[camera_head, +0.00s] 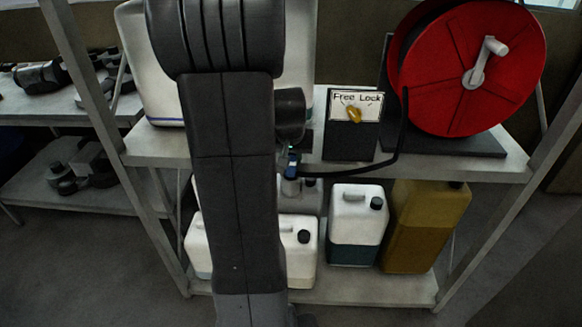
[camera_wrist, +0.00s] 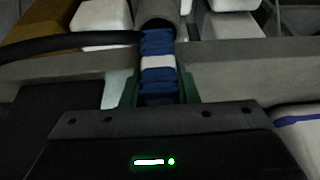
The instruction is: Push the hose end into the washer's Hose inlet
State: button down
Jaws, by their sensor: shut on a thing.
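My gripper (camera_wrist: 158,88) is shut on the blue hose end (camera_wrist: 157,47), which has a white band and lies between its green fingers. A dark grey round tube (camera_wrist: 155,14) shows at the far end of the blue part; I cannot tell whether it belongs to the hose end. The black hose (camera_wrist: 75,42) runs off left in the wrist view. In the head view the blue hose end (camera_head: 292,160) shows just right of my arm, near the shelf's front edge, and the hose (camera_head: 398,148) runs up to the red reel (camera_head: 472,70).
A "Free Lock" panel (camera_head: 356,105) with a yellow lever stands on the upper shelf (camera_head: 480,168). White jugs (camera_head: 357,215) and a yellow canister (camera_head: 425,225) stand on the lower shelf. Large white containers (camera_head: 150,75) stand behind my arm. Another shelf is at left.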

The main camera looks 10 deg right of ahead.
notch_tip(320, 180, up, 10)
notch_tip(320, 180, up, 8)
jog(key=p, duration=0.5)
jog(key=shift+f, duration=0.15)
dwell(0.6)
